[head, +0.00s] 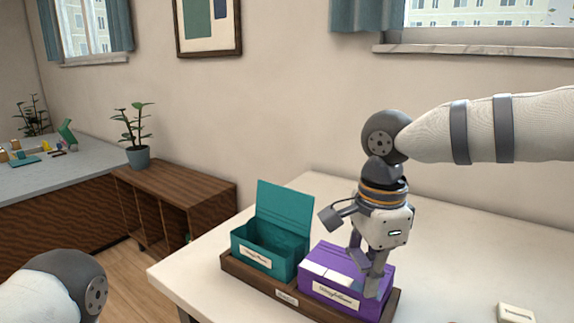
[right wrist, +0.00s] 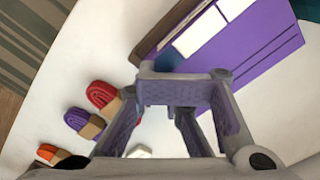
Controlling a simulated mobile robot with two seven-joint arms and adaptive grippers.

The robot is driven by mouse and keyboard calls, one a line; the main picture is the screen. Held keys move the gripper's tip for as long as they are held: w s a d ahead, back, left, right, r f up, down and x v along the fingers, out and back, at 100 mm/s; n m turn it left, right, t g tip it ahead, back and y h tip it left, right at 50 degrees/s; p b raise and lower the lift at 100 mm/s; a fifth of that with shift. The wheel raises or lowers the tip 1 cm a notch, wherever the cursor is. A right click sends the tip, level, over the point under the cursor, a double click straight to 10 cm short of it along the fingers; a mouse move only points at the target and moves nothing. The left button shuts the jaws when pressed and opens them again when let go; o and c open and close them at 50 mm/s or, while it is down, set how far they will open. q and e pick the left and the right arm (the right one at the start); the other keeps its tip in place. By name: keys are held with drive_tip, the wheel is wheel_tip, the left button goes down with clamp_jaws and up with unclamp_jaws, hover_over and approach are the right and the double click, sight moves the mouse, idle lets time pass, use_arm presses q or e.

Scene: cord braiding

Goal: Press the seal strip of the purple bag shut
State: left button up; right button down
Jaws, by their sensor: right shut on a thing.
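The purple bag (head: 318,257) looks like an open-topped, box-shaped pouch with a white label on its front. It stands in the right half of a wooden tray (head: 252,284). White pieces show at its opening. My right gripper (head: 371,284) reaches down at the bag's right front part, its fingers against it and shut on it. In the right wrist view the bag (right wrist: 250,55) lies at upper right, and the gripper (right wrist: 182,92) fills the middle. The seal strip itself cannot be told apart clearly. My left gripper is out of view; only part of my left arm shows.
A teal box (head: 263,250) with its lid raised stands beside the bag in the tray. Red (right wrist: 103,95), purple (right wrist: 84,122) and orange (right wrist: 58,154) cord bundles lie on the white table. A small white block (head: 516,312) lies at right. The table behind the tray is clear.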

sight(339, 278)
drive_tip(key=shift+s+f, duration=0.1)
drive_tip(key=shift+f, duration=0.15)
drive_tip(key=shift+r, duration=0.6)
drive_tip(key=shift+w+a+f, duration=0.15)
drive_tip(key=shift+w+a, duration=0.3)
drive_tip(key=shift+a, duration=0.05)
drive_tip(key=shift+w+a, duration=0.5)
drive_tip(key=shift+a, duration=0.2)
drive_tip(key=shift+w+a+b, duration=0.35)
drive_tip(key=shift+w+a, duration=0.05)
drive_tip(key=shift+a, duration=0.15)
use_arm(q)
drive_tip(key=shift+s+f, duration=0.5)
use_arm(e)
drive_tip(key=shift+w+a+r, duration=0.1)
drive_tip(key=shift+a+r, duration=0.1)
drive_tip(key=shift+r, duration=0.1)
drive_tip(key=shift+f, duration=0.5)
drive_tip(key=shift+r, duration=0.1)
